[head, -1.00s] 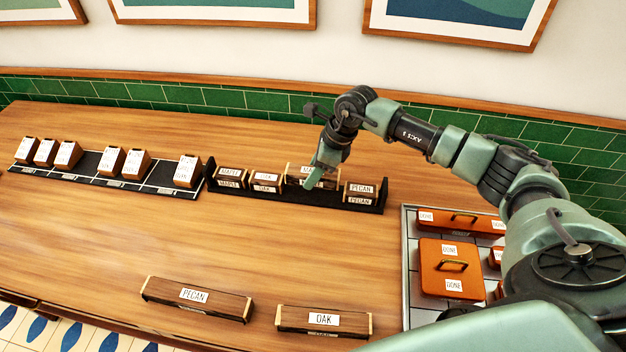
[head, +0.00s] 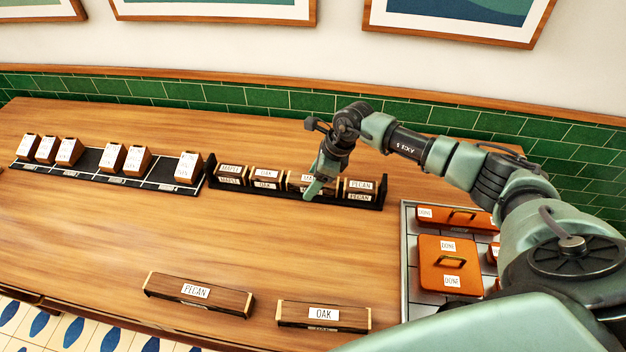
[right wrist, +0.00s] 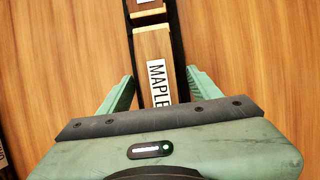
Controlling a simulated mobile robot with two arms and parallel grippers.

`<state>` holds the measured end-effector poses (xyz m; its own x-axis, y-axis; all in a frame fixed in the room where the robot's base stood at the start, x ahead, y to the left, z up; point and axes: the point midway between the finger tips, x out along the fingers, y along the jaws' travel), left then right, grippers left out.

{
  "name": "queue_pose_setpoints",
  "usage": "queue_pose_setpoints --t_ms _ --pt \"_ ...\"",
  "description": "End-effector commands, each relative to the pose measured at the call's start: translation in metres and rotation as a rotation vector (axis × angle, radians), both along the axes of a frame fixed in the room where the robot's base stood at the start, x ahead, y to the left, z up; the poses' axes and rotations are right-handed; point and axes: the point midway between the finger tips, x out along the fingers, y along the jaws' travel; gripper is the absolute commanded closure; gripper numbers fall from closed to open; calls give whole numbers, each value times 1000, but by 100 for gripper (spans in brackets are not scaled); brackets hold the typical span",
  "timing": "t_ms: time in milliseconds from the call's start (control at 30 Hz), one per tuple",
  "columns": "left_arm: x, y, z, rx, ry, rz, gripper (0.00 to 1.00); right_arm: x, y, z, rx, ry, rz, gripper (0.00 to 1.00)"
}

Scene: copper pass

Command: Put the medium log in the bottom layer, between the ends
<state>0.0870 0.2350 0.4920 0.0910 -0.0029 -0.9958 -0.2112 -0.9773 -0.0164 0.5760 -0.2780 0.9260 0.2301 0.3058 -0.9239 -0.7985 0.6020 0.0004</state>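A medium-length log labelled MAPLE (head: 307,177) with pale ends sits in the black rack (head: 255,192), between an OAK log (head: 267,175) on its left and a PECAN log (head: 361,186) at the right end. A shorter MAPLE log (head: 232,172) is at the rack's left end. My right gripper (head: 316,189) is at the medium log and partly hides it. In the right wrist view its green fingers (right wrist: 160,88) stand apart on either side of the MAPLE log (right wrist: 155,62), with gaps showing. My left gripper is out of view.
Long PECAN (head: 200,293) and OAK (head: 323,315) logs lie at the table's front. A black slotted strip (head: 88,159) with several tilted labelled blocks is at left. A metal tray (head: 405,270) with orange DONE-labelled lidded pieces (head: 449,266) is at right. The table's middle is clear.

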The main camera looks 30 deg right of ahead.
Motion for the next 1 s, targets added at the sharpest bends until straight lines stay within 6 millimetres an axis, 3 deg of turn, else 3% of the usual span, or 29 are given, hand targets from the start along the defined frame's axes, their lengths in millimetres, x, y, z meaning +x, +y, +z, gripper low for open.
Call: queue_pose_setpoints --t_ms 167,267,700,1000 --pt "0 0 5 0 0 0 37 0 0 5 0 0 0 37" --pt "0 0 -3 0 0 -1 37 -1 -5 12 -1 -5 0 37" --pt "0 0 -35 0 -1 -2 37 -23 -31 93 -2 -4 -1 37" --pt "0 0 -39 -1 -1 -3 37 -28 -37 114 0 0 0 37"
